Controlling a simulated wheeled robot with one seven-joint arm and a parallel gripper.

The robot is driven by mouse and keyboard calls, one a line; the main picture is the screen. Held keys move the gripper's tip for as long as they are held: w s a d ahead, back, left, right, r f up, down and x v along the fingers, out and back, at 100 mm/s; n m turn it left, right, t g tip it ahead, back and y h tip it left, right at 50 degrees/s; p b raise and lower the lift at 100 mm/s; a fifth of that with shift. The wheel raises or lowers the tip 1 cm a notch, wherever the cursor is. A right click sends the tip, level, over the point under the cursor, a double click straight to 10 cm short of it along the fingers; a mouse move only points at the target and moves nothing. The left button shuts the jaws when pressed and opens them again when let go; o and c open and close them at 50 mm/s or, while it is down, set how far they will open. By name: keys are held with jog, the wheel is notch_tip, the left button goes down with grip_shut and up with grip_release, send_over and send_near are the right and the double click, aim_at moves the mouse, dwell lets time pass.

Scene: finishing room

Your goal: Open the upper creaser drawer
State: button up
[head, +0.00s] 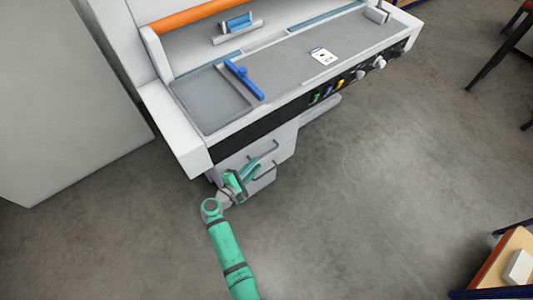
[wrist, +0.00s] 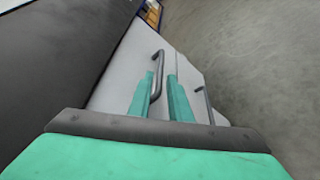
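The creaser (head: 180,125) is a big light-grey machine with a dark front strip. Under its left part is a white drawer unit with two dark bar handles, one above the other. The upper drawer (head: 285,139) looks shut, with its handle (head: 264,150) just above my gripper (head: 254,165). In the wrist view, which is turned sideways, the upper handle (wrist: 157,75) lies between the two green fingers of my gripper (wrist: 161,76). The fingers stand apart, with a gap beside the bar; contact is unclear. The lower drawer's handle (wrist: 206,105) is to the right, outside the fingers.
A tall grey cabinet (head: 60,100) stands at left. A wooden table (head: 500,262) is at lower right. The floor in front is clear.

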aim_at(267, 153)
jog(key=x, duration=0.9)
jog(key=shift+w+d+f, duration=0.1)
jog(key=shift+w, duration=0.05)
grip_shut()
